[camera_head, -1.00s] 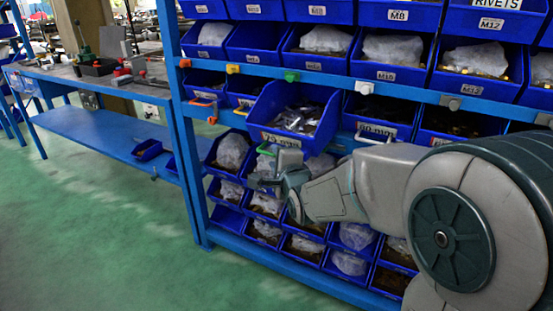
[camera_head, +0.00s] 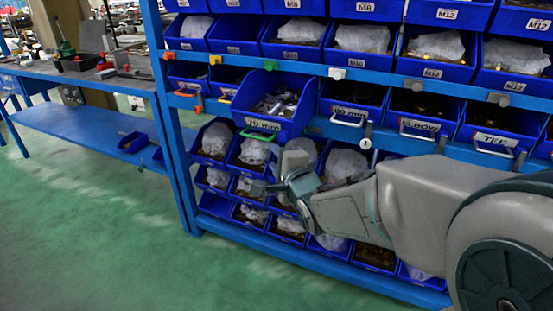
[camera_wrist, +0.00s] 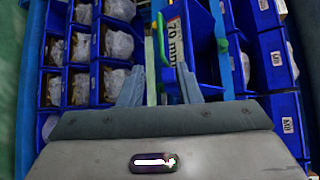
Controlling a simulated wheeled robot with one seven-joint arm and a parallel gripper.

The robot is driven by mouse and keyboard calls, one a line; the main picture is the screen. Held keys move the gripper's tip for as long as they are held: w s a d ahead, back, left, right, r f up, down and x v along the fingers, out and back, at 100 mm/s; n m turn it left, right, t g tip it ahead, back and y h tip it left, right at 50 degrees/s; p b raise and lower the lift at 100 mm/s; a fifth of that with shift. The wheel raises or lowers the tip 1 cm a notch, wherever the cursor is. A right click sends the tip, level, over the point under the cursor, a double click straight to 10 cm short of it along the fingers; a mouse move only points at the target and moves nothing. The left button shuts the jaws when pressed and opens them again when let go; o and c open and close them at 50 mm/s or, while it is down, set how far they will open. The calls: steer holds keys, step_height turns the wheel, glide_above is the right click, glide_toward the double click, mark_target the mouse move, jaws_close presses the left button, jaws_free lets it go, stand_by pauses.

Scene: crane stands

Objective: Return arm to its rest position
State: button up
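My gripper (camera_head: 262,188) hangs in front of the lower bins, below the large blue "70 mm" bin (camera_head: 275,105). In the wrist view my gripper (camera_wrist: 160,68) is open, its two grey fingers apart with nothing gripped. The 70 mm bin has a green handle (camera_head: 258,133) and holds small metal parts. It sits tilted forward, sticking out from its row. In the wrist view the 70 mm bin (camera_wrist: 195,40) and its green handle (camera_wrist: 161,40) lie beyond the fingertips, apart from them as far as I can tell. My forearm hides some lower bins.
The blue shelf rack (camera_head: 300,65) carries rows of labelled bins close to my arm. Lower bins (camera_head: 250,152) hold bagged parts right behind my gripper. A blue workbench (camera_head: 85,130) with tools stands at the left. The green floor (camera_head: 90,230) at the left front is clear.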

steer(key=s+d+r+n+g+h+p, duration=0.1)
steer(key=s+d+r+n+g+p, duration=0.2)
steer(key=s+d+n+g+p, duration=0.1)
steer(key=s+d+r+n+g+h+p, duration=0.2)
steer(key=s+n+p, duration=0.4)
steer(key=s+p, duration=0.3)
steer(key=s+d+r+n+g+h+p, duration=0.2)
steer(key=s+d+r+n+g+p, duration=0.2)
steer(key=s, duration=0.6)
steer(key=d+n+g+p, duration=0.1)
steer(key=d+g+p, duration=0.1)
steer(key=shift+s+r+n+g, duration=0.15)
steer(key=shift+r+n+g, duration=0.15)
steer(key=shift+r+g, duration=0.1)
